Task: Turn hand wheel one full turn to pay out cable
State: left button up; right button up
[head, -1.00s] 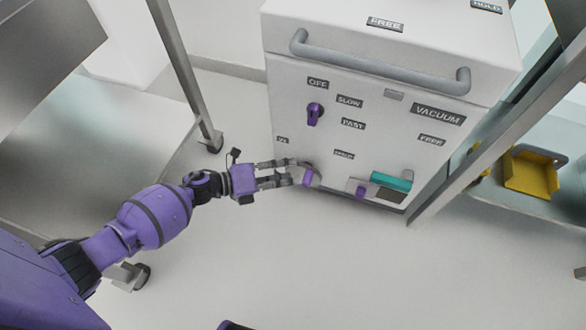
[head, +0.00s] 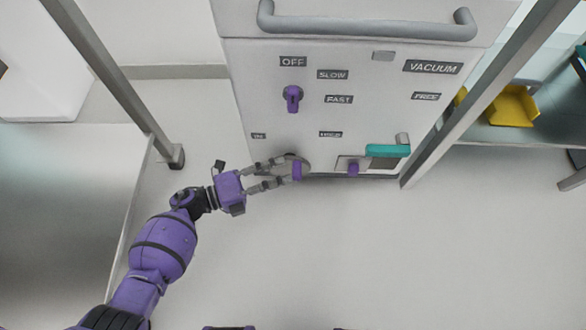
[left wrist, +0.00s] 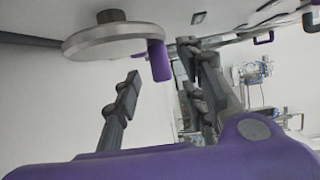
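The hand wheel is a grey disc low on the front of the white cabinet, with a purple handle (head: 297,171) sticking out. In the left wrist view the wheel's disc (left wrist: 115,42) is seen nearly edge-on, with its purple handle (left wrist: 158,61) hanging from the right side of the rim. My left gripper (head: 280,174) is at the wheel from the left. In the left wrist view its two fingers (left wrist: 163,82) are spread apart, with the handle showing in the gap between them. No grip on the handle is visible. My right gripper is not in view. No cable can be made out.
The cabinet (head: 262,105) also bears a purple knob (head: 292,97), labels, a grey bar handle (head: 365,28) and a teal handle (head: 388,150). Metal posts stand to its left (head: 110,80) and right (head: 490,90). A yellow bin (head: 512,106) is at right. The floor in front is clear.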

aim_at(295, 166)
pick_arm(q)
jog(key=b+x, duration=0.1)
jog(key=x, duration=0.4)
jog(key=shift+d, duration=0.1)
jog(key=c, duration=0.5)
grip_shut()
jog(key=shift+f+b, duration=0.2)
jog(key=shift+b, duration=0.2)
jog(key=h+b, duration=0.1)
jog(key=b, duration=0.3)
jog(key=shift+a+n+t+h, duration=0.3)
jog(key=shift+a+n+t, duration=0.1)
jog(key=shift+a+r+n+t+h+b, duration=0.15)
jog(key=shift+a+n+t+h+b, duration=0.1)
jog(key=shift+n+t+h, duration=0.25)
jog(key=shift+a+r+n+t+h+b, duration=0.1)
jog(key=shift+a+r+n+t+h, duration=0.15)
jog(key=shift+h, duration=0.45)
jog(key=shift+o, duration=2.2)
grip_release()
jog(key=shift+o, duration=0.3)
jog(key=shift+w, duration=0.1)
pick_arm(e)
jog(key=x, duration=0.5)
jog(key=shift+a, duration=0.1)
